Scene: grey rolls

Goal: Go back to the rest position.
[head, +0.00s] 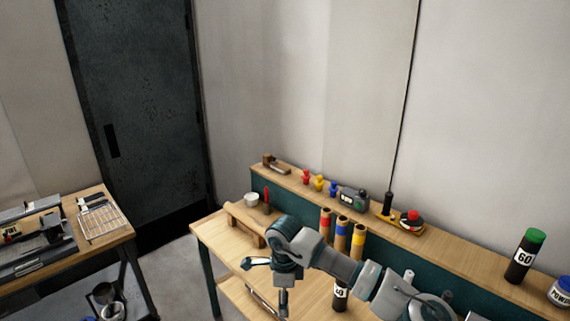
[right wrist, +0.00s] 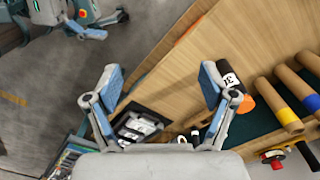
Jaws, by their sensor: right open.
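My right gripper (head: 268,280) hangs over the front part of the wooden workbench (head: 222,240) in the head view. In the right wrist view its two blue-padded fingers (right wrist: 162,80) are wide apart with nothing held between them. A black roll with a white label (right wrist: 230,76) and orange end lies close to the right finger; I cannot tell whether they touch. It shows partly behind my arm in the head view (head: 340,295). Grey and blue parts of my own body show at the top left of the wrist view, perhaps with the left gripper.
Brown rolls with red, blue and yellow bands (head: 341,236) stand by the green back panel. The raised shelf holds small figures, tools and a black roll marked 60 (head: 524,256). A second table (head: 122,229) with a rack stands left. Grey floor lies between the tables.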

